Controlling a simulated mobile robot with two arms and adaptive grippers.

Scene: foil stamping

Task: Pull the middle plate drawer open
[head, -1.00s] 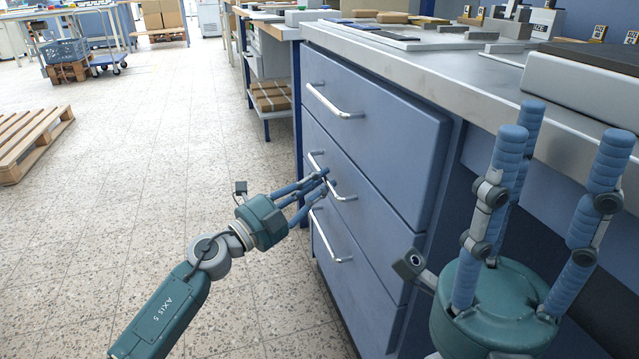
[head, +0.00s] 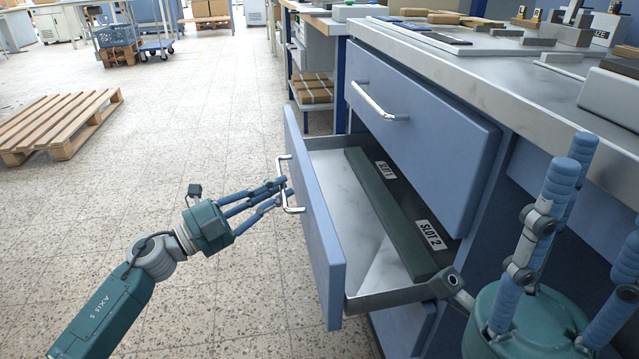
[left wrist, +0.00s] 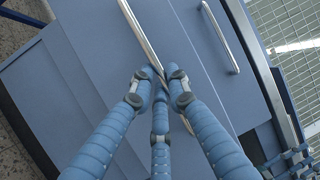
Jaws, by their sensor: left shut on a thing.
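The middle plate drawer (head: 322,240) stands pulled out from the blue cabinet in the head view. Its inside shows a pale floor, a dark divider bar and labels reading SLOT 1 and SLOT 2. My left gripper (head: 280,190) is shut on the drawer's silver bar handle (head: 284,168). In the left wrist view, the blue fingers (left wrist: 160,82) close together around the handle (left wrist: 143,35). My right gripper (head: 590,235) is at the lower right, fingers pointing up and spread apart, with nothing between them; it is partly cut off by the picture edge.
The top drawer (head: 425,135) is shut above the middle one. The steel worktop (head: 480,70) carries tools and blocks. A wooden pallet (head: 60,125) lies on the floor at left.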

